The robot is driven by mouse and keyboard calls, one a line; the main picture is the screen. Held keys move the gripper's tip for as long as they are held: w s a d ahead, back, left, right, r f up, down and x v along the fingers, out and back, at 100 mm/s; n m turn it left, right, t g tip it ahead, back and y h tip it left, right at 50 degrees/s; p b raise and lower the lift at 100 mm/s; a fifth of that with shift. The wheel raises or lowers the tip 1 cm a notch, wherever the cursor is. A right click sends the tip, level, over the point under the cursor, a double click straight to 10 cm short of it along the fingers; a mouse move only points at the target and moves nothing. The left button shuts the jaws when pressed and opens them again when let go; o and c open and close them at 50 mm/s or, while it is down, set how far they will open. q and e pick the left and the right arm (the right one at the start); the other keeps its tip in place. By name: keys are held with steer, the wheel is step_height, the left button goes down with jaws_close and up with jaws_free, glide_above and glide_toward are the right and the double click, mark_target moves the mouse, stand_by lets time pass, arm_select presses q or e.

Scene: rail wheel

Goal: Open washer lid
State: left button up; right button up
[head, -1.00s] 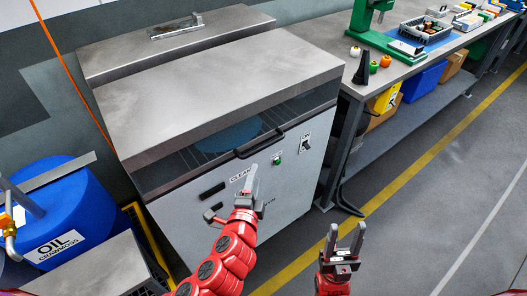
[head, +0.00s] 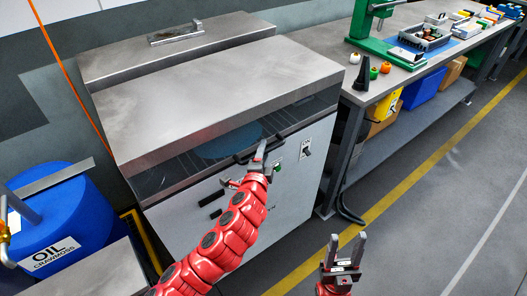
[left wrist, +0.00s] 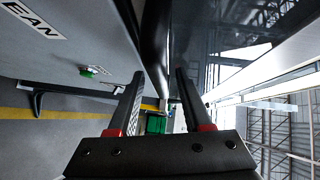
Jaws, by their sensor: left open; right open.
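The washer (head: 265,210) is a light grey cabinet with a metal lid (head: 220,90) that looks down. A dark glass front under the lid shows a blue round shape (head: 228,140) inside. A black bar handle (head: 243,157) is on the lid's front edge, partly hidden by my left gripper (head: 264,150). My left gripper is open at the handle. In the left wrist view the black handle (left wrist: 156,40) lies between or just beyond its two fingers; contact cannot be told. My right gripper (head: 347,242) is open and empty, away from the washer at lower right.
A green button (left wrist: 88,71) and a switch (head: 306,149) are on the washer's front. A blue oil drum (head: 75,215) stands at left. A workbench (head: 400,75) with a green press (head: 375,30) stands at right. The floor in front is clear.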

arm_select(q)
steer(key=shift+w, duration=0.1)
steer(key=shift+c, duration=0.2)
jaws_close()
stand_by(1.3)
